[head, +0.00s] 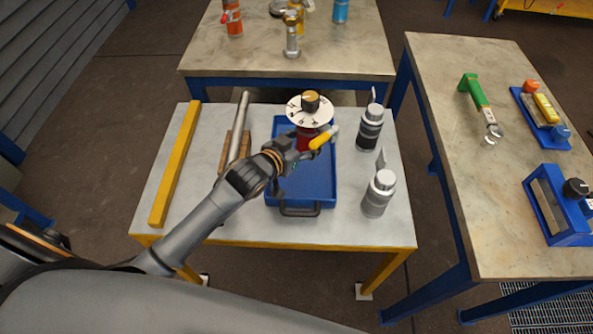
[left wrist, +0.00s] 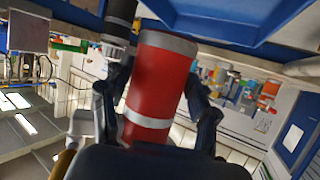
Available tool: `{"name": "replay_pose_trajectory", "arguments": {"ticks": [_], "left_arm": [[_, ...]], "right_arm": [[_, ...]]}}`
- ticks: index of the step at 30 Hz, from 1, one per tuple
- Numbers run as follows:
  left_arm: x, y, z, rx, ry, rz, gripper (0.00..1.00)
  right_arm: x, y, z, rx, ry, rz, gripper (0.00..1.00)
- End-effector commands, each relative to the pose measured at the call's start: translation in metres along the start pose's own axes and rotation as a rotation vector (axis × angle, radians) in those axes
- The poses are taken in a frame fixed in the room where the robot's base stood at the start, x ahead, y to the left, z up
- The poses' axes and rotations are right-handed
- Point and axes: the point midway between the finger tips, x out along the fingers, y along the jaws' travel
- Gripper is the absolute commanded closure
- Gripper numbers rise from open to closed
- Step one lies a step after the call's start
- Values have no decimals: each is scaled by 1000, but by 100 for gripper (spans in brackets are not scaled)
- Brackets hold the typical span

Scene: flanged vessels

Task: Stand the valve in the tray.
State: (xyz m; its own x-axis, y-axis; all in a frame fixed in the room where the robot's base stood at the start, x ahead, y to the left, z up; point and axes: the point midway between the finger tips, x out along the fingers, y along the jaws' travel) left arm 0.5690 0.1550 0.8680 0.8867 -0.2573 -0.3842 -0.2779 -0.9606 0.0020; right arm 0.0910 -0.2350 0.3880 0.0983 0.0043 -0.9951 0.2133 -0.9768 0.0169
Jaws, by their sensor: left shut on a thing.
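The valve (head: 310,110) has a red body, a white dial plate with marks and a black and orange knob on top. It is roughly upright over the far half of the blue tray (head: 302,192). My left gripper (head: 295,150) is shut around its red body. A yellow, white-tipped bar (head: 323,138) sticks out beside it. In the left wrist view the red body (left wrist: 160,82), with pale bands, sits between both fingers, its grey end towards the blue tray (left wrist: 235,18). Whether that end touches the tray floor cannot be told. My right gripper is not in view.
Two grey and black vessels (head: 378,193) (head: 370,128) stand right of the tray. A grey pipe (head: 238,128) on a wooden block and a yellow bar (head: 175,165) lie to the left. The near half of the tray is empty. Other tables stand behind and right.

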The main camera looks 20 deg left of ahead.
Motion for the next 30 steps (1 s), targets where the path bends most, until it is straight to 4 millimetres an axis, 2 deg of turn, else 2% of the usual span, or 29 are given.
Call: {"name": "replay_pose_trajectory", "arguments": {"ticks": [3, 6, 16, 21, 30], "left_arm": [[-9, 3, 26, -1, 1, 0, 100], [-13, 5, 42, -1, 5, 0, 100], [-22, 8, 72, -1, 5, 0, 100], [-12, 8, 91, -1, 7, -1, 100], [-9, 8, 96, 1, 9, 0, 100]], "right_arm": [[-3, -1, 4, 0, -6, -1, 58], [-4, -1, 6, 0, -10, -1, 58], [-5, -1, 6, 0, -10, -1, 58], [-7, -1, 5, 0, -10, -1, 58], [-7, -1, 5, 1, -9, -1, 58]]}}
